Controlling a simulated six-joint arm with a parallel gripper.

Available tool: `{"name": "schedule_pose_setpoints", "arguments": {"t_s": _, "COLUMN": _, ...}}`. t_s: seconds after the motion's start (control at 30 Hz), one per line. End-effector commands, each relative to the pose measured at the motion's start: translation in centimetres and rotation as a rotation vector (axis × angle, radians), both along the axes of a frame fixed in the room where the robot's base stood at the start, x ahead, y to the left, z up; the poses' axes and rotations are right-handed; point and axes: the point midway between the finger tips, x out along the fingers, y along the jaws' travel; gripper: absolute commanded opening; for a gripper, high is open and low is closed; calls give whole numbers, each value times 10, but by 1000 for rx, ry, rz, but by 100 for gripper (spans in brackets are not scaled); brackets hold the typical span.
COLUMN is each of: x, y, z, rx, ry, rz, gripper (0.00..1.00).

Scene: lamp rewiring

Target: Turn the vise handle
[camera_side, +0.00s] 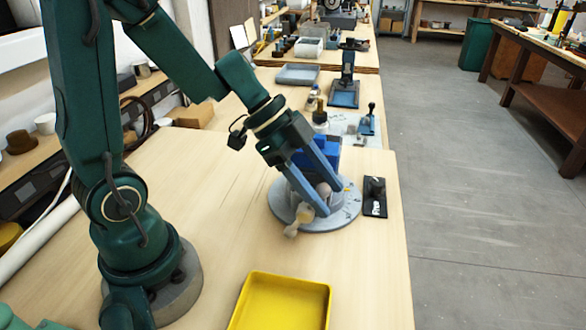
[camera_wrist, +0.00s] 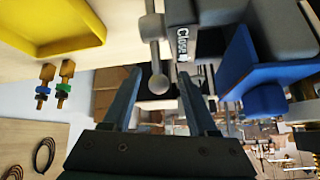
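The vise has a blue body (camera_side: 325,155) on a round grey base (camera_side: 345,218). In the wrist view its dark front block with white lettering (camera_wrist: 183,42) and blue parts (camera_wrist: 262,65) show at the right. The pale vise handle (camera_side: 293,231) is a bar with rounded ends; in the wrist view the handle bar (camera_wrist: 155,55) runs downward, ending in a ball between my fingers. My gripper (camera_side: 332,201) points down at the vise. In the wrist view my gripper (camera_wrist: 159,73) is open, with visible gaps on both sides of the ball.
A yellow tray (camera_side: 283,301) lies on the bench in front of the vise. A black lettered block (camera_side: 374,197) sits right of the base, near the bench edge. Small tools and a blue stand (camera_side: 345,92) are behind. The bench left of the vise is clear.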

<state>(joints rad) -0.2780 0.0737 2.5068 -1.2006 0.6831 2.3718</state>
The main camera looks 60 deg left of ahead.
Motion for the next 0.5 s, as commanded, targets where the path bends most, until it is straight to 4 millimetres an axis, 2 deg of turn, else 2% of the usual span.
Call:
{"name": "schedule_pose_setpoints", "arguments": {"t_s": 0.17, "x": -1, "y": 3, "z": 6, "rx": -3, "ry": -5, "rz": 1, "gripper": 59}}
{"name": "schedule_pose_setpoints", "arguments": {"t_s": 0.5, "x": -14, "y": 22, "z": 34, "rx": 1, "ry": -8, "rz": 4, "gripper": 59}}
